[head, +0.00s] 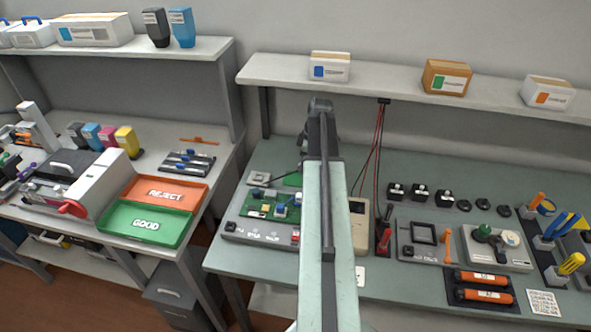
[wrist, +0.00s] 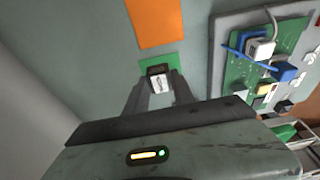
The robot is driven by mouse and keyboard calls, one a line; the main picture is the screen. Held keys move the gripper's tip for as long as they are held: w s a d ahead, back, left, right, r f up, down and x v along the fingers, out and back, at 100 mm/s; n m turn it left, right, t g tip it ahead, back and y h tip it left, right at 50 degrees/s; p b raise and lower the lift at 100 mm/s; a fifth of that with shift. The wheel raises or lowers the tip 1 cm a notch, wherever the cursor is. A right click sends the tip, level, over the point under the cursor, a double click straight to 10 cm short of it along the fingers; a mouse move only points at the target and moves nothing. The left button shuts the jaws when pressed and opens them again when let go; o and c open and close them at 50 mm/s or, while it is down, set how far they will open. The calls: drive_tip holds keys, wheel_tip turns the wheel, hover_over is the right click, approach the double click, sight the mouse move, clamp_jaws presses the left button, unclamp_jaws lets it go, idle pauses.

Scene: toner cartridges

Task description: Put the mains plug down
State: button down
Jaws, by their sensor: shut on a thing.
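The mains plug (wrist: 157,71), a small dark block with a white face, is between the two fingertips of my gripper (wrist: 158,88) in the wrist view. My gripper is shut on it. Behind the plug is a green patch (wrist: 145,62) on the grey-green bench top, with an orange patch (wrist: 154,22) beyond it. I cannot tell whether the plug touches the green patch. In the head view my arm hides the gripper and the plug; part of a green patch (head: 293,180) shows left of the arm.
A test board (head: 268,207) with blue clips lies left of my arm; it also shows at right in the wrist view (wrist: 240,75). A shelf (head: 390,86) with boxes runs above.

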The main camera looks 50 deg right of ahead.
drive_tip(key=shift+w+a, duration=0.35)
drive_tip(key=shift+w, duration=0.2)
drive_tip(key=shift+w+a, duration=0.3)
drive_tip(key=shift+w, duration=0.25)
drive_tip(key=f+b, duration=0.4)
drive_tip(key=shift+w+a, duration=0.25)
drive_tip(key=shift+w, duration=0.1)
drive_tip(key=shift+r, duration=0.25)
drive_tip(key=shift+f, duration=0.1)
drive_tip(key=c, duration=1.5)
unclamp_jaws()
drive_tip(key=shift+f, duration=0.15)
drive_tip(key=o, duration=0.4)
drive_tip(key=shift+o, duration=0.2)
